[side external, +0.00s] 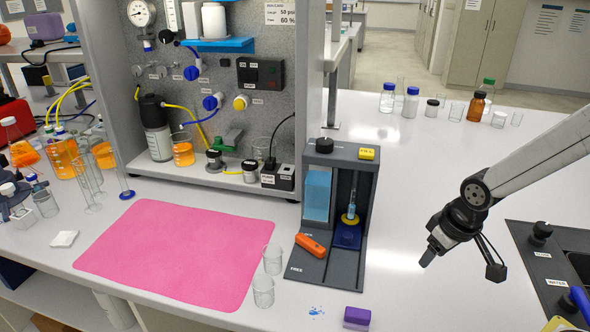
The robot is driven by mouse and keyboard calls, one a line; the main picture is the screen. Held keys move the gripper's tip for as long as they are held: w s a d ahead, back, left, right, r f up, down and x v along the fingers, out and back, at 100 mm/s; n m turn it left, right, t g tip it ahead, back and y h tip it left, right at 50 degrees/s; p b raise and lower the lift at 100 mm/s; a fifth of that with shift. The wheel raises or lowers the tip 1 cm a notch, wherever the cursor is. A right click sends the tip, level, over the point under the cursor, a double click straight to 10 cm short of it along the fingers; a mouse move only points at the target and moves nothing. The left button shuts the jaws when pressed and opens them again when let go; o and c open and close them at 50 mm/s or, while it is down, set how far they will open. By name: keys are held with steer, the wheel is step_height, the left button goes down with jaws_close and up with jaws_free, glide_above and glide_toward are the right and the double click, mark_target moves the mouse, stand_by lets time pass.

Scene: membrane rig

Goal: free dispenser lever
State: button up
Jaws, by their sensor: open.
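The dark grey dispenser (369,190) stands upright on the white bench right of centre, with a blue tank in its left bay. An orange bar (310,245), which looks like its lever, lies slantwise low at the front left of the dispenser base. The label in front of it is too small to read surely. In the right bay a thin blue-filled tube (351,212) stands above a yellow ring and a dark blue block. My gripper (427,261) is open and empty, pointing down over the bench right of the dispenser, apart from it.
Two clear beakers (264,291) stand close in front and left of the dispenser, beside a pink mat (175,250). A purple block (357,317) and small blue specks lie at the front edge. A panel rig (313,90) rises behind. Bench between gripper and dispenser is clear.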

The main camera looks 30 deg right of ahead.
steer(key=shift+o, duration=0.6)
steer(key=n+g, duration=0.2)
steer(key=n, duration=0.1)
glide_above(303, 236)
steer(key=shift+s+d+f, duration=0.3)
steer(key=shift+s+f, duration=0.1)
steer(key=shift+f, duration=0.3)
steer(key=shift+w+a+f+g, duration=0.15)
steer(key=shift+w+a+g, duration=0.15)
steer(key=shift+w+a, duration=0.1)
steer(key=shift+f, duration=3.9)
jaws_close()
